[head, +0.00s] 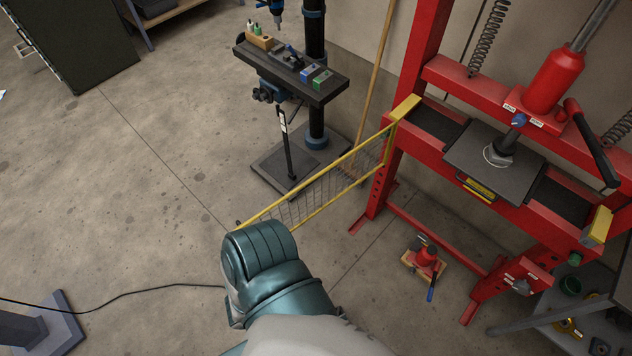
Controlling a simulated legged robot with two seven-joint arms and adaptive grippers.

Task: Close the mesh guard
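The mesh guard (322,172) has a yellow frame with wire mesh. It stands swung out from the left upright of the red press (415,65), reaching toward the lower left over the floor, so the press front is uncovered. Its near, free end lies just above a teal link of one of my arms, which comes in from the bottom middle. That link hides part of the guard's lower near corner; I cannot tell whether they touch. No gripper fingers show in the head view.
A drill press (290,72) with small items on its table stands behind the guard, and a wooden pole (377,65) leans nearby. A small red jack (426,258) sits on the floor before the press. A grey shelf (590,318) is at lower right. The left floor is mostly clear.

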